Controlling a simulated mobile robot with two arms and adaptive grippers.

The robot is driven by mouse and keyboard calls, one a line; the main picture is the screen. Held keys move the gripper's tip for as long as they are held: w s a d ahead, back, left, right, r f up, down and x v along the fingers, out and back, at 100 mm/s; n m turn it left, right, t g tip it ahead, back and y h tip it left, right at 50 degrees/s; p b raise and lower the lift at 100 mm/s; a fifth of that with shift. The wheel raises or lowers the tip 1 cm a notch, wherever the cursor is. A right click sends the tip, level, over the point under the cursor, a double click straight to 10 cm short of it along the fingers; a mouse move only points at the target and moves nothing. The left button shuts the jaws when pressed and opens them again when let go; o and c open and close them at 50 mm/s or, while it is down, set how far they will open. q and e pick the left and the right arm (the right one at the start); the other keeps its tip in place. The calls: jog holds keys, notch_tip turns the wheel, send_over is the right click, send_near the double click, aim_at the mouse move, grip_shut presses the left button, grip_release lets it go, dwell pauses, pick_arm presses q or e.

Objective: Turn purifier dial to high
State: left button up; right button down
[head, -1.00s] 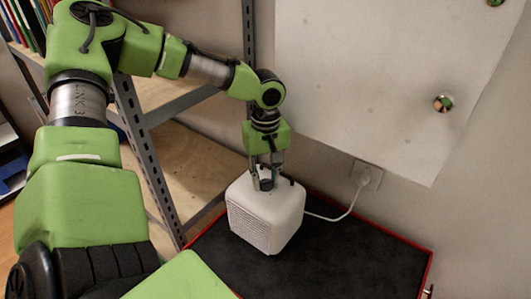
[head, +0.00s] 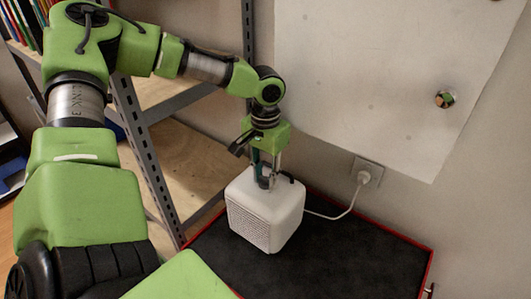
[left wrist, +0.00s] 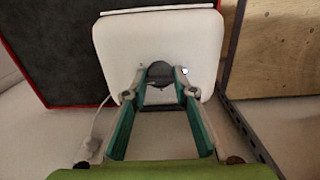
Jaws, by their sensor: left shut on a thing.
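The purifier (head: 262,222) is a white rounded cube with a grille on its front. It stands upright on a black-topped surface, and its top (left wrist: 112,52) fills much of the left wrist view. The dark dial (left wrist: 160,72) sits on that top, between my fingertips. My left gripper (head: 266,182) points straight down from above and is shut on the dial; it also shows in the left wrist view (left wrist: 160,92). The dial's markings cannot be read, and the fingers partly hide it in the head view. My right gripper is not in view.
The black-topped surface (head: 330,262) has a red edge and is clear right of the purifier. A white cord runs to a wall outlet (head: 366,175). A metal shelf rack (head: 150,160) stands close on the left. A white board (head: 375,80) hangs behind.

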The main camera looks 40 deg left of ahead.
aim_at(265, 177)
pick_arm(q)
jog(key=m, duration=0.5)
jog(key=shift+m, duration=0.4)
dwell(0.4)
jog(key=o, duration=0.8)
jog(key=shift+o, duration=0.2)
jog(key=shift+r, duration=0.15)
notch_tip(265, 177, up, 12)
